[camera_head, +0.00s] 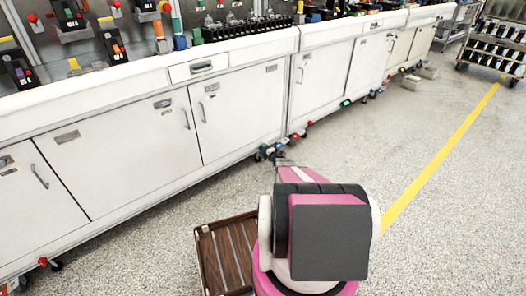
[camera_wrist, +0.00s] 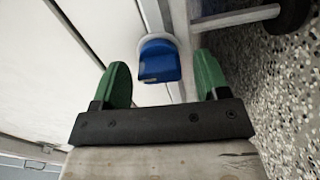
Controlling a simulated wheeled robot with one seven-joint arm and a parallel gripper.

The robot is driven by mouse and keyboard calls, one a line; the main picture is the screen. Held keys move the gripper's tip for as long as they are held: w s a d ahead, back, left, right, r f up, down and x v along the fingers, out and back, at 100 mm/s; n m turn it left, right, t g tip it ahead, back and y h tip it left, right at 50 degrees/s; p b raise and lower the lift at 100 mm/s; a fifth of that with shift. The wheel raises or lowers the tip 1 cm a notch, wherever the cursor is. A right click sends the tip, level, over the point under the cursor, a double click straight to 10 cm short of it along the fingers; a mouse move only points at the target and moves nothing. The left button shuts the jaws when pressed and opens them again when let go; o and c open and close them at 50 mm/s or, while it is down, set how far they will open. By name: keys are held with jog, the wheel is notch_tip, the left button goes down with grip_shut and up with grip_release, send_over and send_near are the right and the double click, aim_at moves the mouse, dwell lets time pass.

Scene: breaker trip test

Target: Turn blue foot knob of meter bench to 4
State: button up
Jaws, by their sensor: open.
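The blue foot knob (camera_wrist: 159,62) shows in the wrist view, low on the bench by its bottom edge. My gripper (camera_wrist: 163,80) has its two green fingers apart, one on each side of the knob in the picture. The fingers do not visibly touch it. I cannot tell how far ahead of the fingertips it is, and no number on it is legible. In the head view my gripper (camera_head: 283,158) is at the foot of the white bench (camera_head: 240,105), where the knob is too small to make out clearly.
A brown slatted crate (camera_head: 226,255) stands on the floor beside my arm. Red knobs (camera_head: 43,262) and casters line the bench's lower edge. A dark cart (camera_head: 492,50) stands at the back right. The speckled floor around the yellow line (camera_head: 440,155) is clear.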

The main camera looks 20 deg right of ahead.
jog(key=v, duration=1)
jog(key=shift+s, duration=0.2)
jog(key=s+a+r+m+g+h, duration=0.2)
jog(key=s+a+r+m+h, duration=0.15)
jog(key=r, duration=0.45)
jog(key=s+a+r+m+g+h, duration=0.25)
jog(key=a+r+m, duration=0.2)
jog(key=r, duration=0.25)
jog(key=s+a+r+m+g+h, duration=0.1)
jog(key=s+a+r+m+h, duration=0.2)
jog(key=r, duration=0.5)
jog(key=s+a+r+m+g+y, duration=0.1)
jog(key=s+a+r+m+g, duration=0.2)
jog(key=s+a+r, duration=0.3)
jog(key=s+a+r+m+g+y, duration=0.1)
jog(key=s+a+r+m+g, duration=0.2)
jog(key=s, duration=1.4)
jog(key=s+a+r+m+g, duration=0.4)
jog(key=s+a+r+g, duration=0.1)
jog(key=s+a+r, duration=0.4)
jog(key=s+a, duration=0.2)
jog(key=a, duration=0.1)
jog(key=shift+s+a+y, duration=0.15)
jog(key=shift+a+y, duration=0.1)
jog(key=shift+y, duration=0.15)
jog(key=shift+g, duration=0.25)
